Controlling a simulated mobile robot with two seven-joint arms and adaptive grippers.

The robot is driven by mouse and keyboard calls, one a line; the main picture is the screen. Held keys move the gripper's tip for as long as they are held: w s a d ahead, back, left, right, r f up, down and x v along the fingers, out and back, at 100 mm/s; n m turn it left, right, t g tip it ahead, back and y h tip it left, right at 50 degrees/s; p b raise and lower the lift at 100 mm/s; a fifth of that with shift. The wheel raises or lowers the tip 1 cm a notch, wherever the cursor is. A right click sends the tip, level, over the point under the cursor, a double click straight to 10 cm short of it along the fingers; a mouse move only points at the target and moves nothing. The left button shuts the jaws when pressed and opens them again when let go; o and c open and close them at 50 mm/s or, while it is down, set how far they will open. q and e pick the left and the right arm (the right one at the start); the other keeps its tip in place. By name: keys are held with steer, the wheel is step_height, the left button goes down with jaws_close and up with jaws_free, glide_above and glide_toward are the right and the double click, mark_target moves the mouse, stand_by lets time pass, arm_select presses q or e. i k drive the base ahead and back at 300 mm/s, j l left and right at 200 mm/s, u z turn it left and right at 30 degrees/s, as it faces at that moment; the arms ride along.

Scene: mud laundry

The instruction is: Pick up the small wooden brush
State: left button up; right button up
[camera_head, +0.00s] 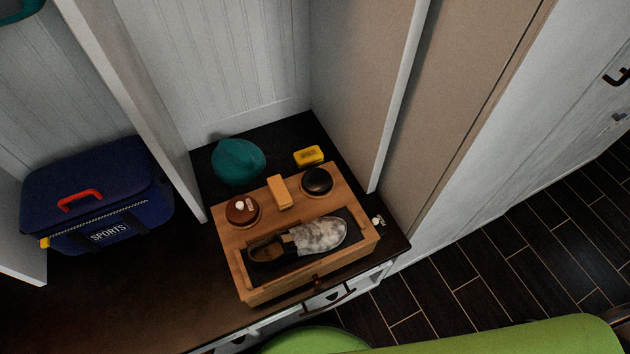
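A small light-wood block, which looks like the wooden brush (279,190), rests on top of a wooden shoe-care box (345,193). It lies between a brown round tin (238,214) on its left and a black round tin (317,180) on its right. Any bristles are hidden from this angle. A shoe (318,236) with a grey-and-white patterned upper lies in the dark recess at the front of the box. Neither of my grippers is in view.
The box stands on a dark bench top (165,290) between white panels. Behind it are a teal rounded object (238,161) and a yellow item (308,155). A blue sports bag (97,195) stands left, beyond a divider. Dark tiled floor (480,240) is open at right.

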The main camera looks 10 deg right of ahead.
mark_target(278, 187)
steer(key=k+l+z, duration=0.15)
steer(key=l, duration=0.3)
steer(key=l+z, duration=0.1)
steer(key=l, duration=0.3)
steer(key=k+l+z, duration=0.15)
steer(key=l, duration=0.3)
